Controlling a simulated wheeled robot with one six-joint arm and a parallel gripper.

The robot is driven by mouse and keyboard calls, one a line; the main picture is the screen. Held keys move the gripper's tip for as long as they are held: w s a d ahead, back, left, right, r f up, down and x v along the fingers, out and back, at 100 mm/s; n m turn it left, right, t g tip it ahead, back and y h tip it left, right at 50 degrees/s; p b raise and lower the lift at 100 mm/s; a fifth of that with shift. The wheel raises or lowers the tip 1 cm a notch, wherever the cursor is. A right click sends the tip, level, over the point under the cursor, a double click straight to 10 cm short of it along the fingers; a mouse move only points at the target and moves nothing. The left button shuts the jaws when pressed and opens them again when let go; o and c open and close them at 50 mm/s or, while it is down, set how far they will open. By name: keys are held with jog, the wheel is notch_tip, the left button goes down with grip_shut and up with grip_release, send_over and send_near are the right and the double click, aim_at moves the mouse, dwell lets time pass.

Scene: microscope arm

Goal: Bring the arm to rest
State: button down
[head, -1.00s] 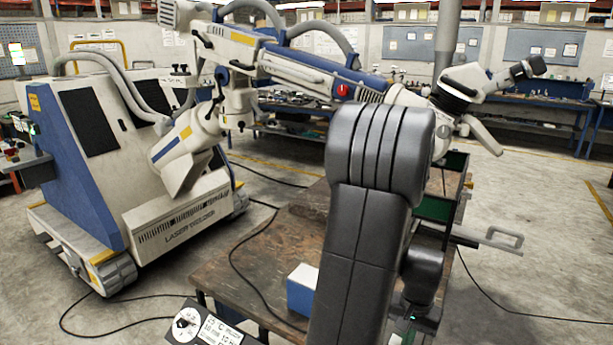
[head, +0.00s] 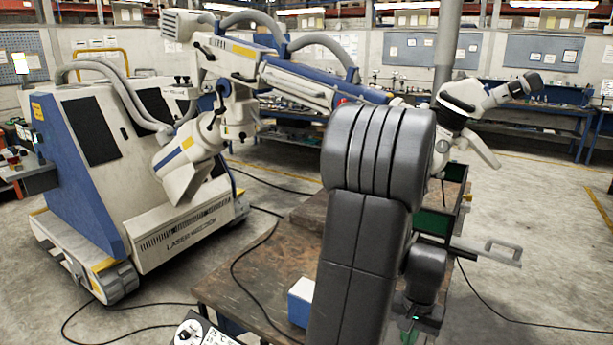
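The microscope arm (head: 290,80) is a white and blue jointed boom reaching right from the large white and blue laser welder (head: 165,190). Its microscope head (head: 460,97), with dark eyepieces and a pale handle, is at the right end and tilted. My thick dark grey arm stands in front and hides part of the boom's end and the head's underside. My gripper end (head: 418,322), with a small green light, is low behind my arm near the table's right side. Its fingers cannot be made out, and I see no contact with the microscope arm.
A worn brown table (head: 255,275) stands in front, with a blue and white box (head: 301,302) on it. A green-lined tray (head: 433,222) and a metal handle (head: 490,251) are at its right. Black cables cross the floor. Open floor (head: 545,220) lies right.

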notch_tip(320, 180, down, 6)
jog(key=b, duration=0.5)
jog(key=shift+r, duration=0.2)
notch_tip(320, 180, up, 9)
jog(key=a+p, duration=0.2)
jog(key=p, duration=0.5)
jog(key=shift+s+a+n, duration=0.4)
jog(key=shift+r, duration=0.1)
